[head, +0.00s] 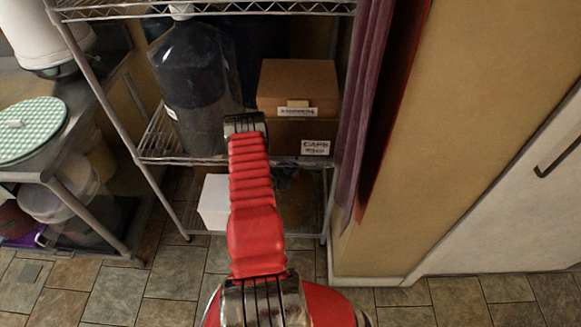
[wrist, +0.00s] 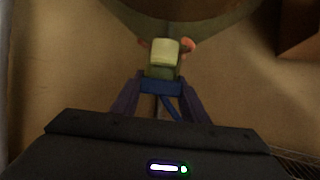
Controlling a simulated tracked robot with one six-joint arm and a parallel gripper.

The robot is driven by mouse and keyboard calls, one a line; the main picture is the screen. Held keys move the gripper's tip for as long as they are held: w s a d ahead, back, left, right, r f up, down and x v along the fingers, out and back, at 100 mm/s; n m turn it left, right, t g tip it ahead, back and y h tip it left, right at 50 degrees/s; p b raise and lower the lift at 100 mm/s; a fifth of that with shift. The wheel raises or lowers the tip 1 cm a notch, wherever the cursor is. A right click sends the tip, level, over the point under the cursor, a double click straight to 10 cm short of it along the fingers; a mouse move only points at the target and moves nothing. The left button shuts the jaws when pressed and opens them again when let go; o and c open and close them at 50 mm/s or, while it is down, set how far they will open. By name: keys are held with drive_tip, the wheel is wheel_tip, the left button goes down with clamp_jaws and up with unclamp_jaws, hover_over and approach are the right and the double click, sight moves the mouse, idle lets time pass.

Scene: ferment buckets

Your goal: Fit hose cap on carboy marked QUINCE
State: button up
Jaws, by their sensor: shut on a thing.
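A large dark carboy (head: 190,85) stands upright on the middle shelf, with something white at its neck at the top edge. It has a small white label on its lower left that I cannot read. My arm reaches toward the shelf, its end just right of the carboy in the picture and hiding my fingers in the head view. In the wrist view my gripper (wrist: 163,57) is shut on a small pale cap-like piece (wrist: 165,52); I cannot tell for sure that it is the hose cap. A large rounded grey-green shape (wrist: 215,22) lies just beyond it.
A wire shelf rack (head: 150,140) holds a cardboard box (head: 298,82) above a box labelled CAPS (head: 315,146). A purple curtain (head: 365,90) hangs at the rack's right. A white bin (head: 214,200) stands low down. A table with a checked round cloth (head: 32,130) is at left.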

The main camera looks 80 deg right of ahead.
drive_tip(key=o, duration=1.1)
drive_tip(key=shift+a+r, duration=0.1)
drive_tip(key=v, duration=1.3)
drive_tip(key=shift+w+a, duration=0.15)
drive_tip(key=shift+a, duration=0.1)
